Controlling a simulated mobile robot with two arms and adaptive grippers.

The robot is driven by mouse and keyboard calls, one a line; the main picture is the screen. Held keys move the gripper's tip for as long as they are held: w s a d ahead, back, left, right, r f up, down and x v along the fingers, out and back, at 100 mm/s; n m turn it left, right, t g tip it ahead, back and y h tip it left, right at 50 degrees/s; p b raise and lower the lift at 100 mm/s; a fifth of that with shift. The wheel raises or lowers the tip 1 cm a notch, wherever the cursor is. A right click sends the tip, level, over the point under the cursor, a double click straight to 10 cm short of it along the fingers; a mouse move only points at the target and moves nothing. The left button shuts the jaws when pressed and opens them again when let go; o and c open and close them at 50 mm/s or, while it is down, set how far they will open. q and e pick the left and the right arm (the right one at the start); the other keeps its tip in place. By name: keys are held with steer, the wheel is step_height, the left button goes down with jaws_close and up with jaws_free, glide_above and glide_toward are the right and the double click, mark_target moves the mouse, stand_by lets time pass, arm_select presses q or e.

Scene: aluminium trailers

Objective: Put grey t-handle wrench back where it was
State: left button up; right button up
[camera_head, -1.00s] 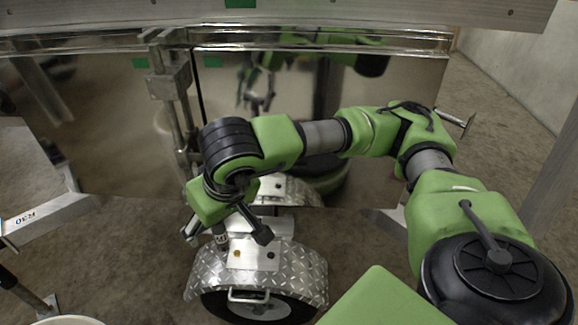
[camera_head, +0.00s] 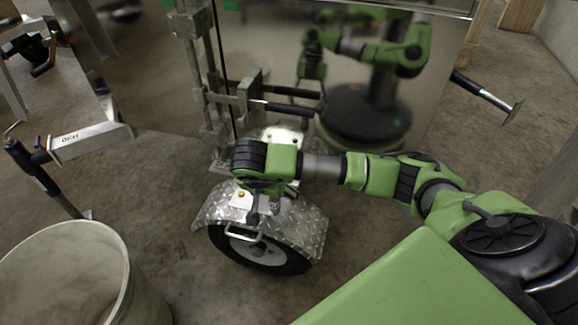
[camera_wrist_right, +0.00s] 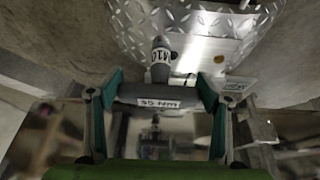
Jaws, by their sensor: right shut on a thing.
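The grey t-handle wrench (camera_wrist_right: 160,94) is in the right wrist view. Its crossbar carries a "35 Nm" label, and its shaft with a "10" mark points up in the picture toward the fender. My right gripper (camera_wrist_right: 162,92) is shut on the crossbar, one finger at each end. In the head view my right arm reaches in from the right, its wrist above the diamond-plate fender (camera_head: 304,228). The wrist largely hides the gripper and wrench there. A smooth plate (camera_wrist_right: 205,55) on the fender lies close to the shaft; contact cannot be told. My left gripper is not in view.
A tyre (camera_head: 262,256) sits under the fender. A mirror-like trailer panel (camera_head: 170,100) stands behind, with black-grip handles (camera_head: 292,101) nearby. A pale bucket (camera_head: 112,310) is at front left, near an aluminium bar (camera_head: 90,140). Bare concrete floor (camera_head: 380,205) lies right of the wheel.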

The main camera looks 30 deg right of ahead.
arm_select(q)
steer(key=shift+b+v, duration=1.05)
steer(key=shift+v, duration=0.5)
arm_select(e)
steer(key=shift+w+d+f, duration=0.25)
steer(key=shift+w+d, duration=1.35)
steer(key=shift+d, duration=0.3)
steer(key=shift+w+d+f, duration=0.2)
steer(key=shift+w+d, duration=1.45)
steer(key=shift+d, duration=0.3)
steer(key=shift+w+d+f, duration=0.25)
steer(key=shift+w+d, duration=1.35)
steer(key=shift+d, duration=0.3)
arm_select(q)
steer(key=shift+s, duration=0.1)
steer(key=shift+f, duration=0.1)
arm_select(e)
steer(key=shift+f, duration=0.2)
steer(key=o, duration=1.6)
